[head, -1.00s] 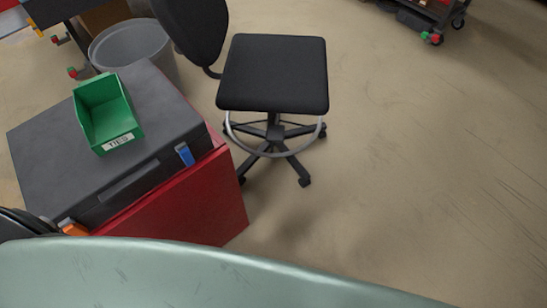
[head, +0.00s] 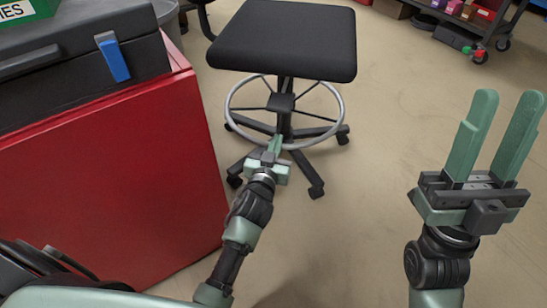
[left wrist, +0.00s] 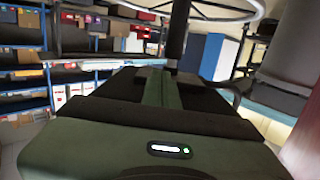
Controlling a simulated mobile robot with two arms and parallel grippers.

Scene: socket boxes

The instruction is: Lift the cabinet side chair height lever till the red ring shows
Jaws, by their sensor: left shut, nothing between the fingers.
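The chair (head: 285,40) beside the red cabinet has a black seat, a dark central post (head: 285,122), a silver foot ring (head: 341,105) and a black star base on castors. I cannot make out the height lever, and no red ring shows. My left gripper (head: 276,144) is shut and empty, low in front of the post near the foot ring's front edge. In the left wrist view its closed fingers (left wrist: 162,88) point toward the post (left wrist: 178,32). My right gripper (head: 508,96) is open and empty, raised to the right of the chair.
A grey bin (head: 170,18) is behind. A cart (head: 500,32) stands at back right. Floor between is clear.

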